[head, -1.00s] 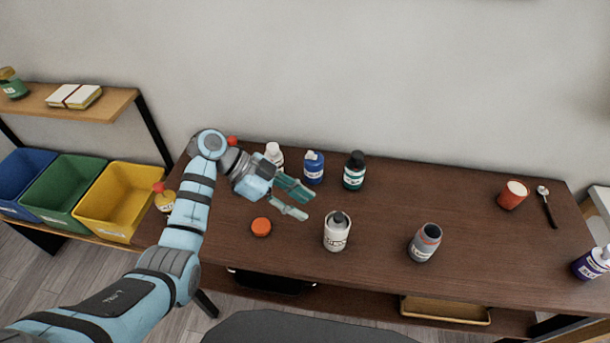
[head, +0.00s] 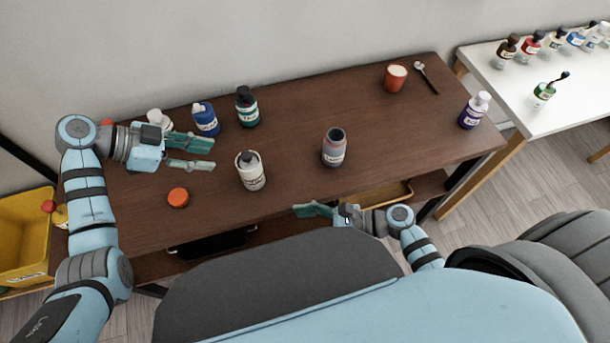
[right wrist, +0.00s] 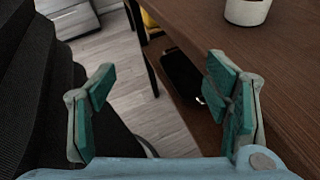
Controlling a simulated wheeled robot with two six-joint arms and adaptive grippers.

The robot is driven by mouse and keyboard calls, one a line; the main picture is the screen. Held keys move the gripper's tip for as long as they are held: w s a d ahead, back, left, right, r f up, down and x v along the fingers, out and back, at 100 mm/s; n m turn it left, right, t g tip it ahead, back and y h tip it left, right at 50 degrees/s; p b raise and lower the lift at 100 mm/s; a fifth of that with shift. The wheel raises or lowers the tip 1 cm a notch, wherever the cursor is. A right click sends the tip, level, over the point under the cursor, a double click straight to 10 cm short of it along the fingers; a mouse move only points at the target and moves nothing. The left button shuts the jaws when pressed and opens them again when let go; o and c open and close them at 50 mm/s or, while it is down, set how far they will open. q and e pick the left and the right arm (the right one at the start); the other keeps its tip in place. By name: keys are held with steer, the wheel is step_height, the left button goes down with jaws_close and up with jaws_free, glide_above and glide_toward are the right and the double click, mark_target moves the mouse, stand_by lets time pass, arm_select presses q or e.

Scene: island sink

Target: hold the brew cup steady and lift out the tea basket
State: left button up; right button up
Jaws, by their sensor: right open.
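The white labelled cup (head: 250,178) stands upright near the front of the brown table, with a dark grey knobbed piece (head: 249,157) sitting in its mouth; these look like the brew cup and tea basket. The cup's lower part also shows in the right wrist view (right wrist: 247,11). My left gripper (head: 212,154) is open and empty, above the table to the left of the cup and apart from it. My right gripper (head: 298,209) is low at the table's front edge, right of the cup. In the right wrist view it is open and empty (right wrist: 165,85).
A grey open-topped jar (head: 334,150) stands right of the cup. An orange lid (head: 178,197) lies to its left. Blue (head: 206,121) and dark green (head: 247,107) bottles stand behind. A red cup (head: 395,78), spoon (head: 426,78) and purple bottle (head: 473,112) are farther right.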

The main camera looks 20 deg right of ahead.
steer(key=w+r+t, duration=0.1)
steer(key=w+r, duration=0.2)
steer(key=r, duration=0.1)
steer(key=m+t+h, duration=0.2)
steer(key=h, duration=0.1)
glide_toward(261, 174)
steer(key=shift+s+d, duration=0.3)
steer(key=shift+d, duration=0.2)
steer(key=shift+w+a+f, duration=0.15)
steer(key=shift+w, duration=0.15)
steer(key=x, duration=1.3)
steer(key=shift+w+a, duration=0.15)
steer(key=shift+a, duration=0.1)
steer(key=shift+c, duration=0.3)
steer(key=c, duration=1.3)
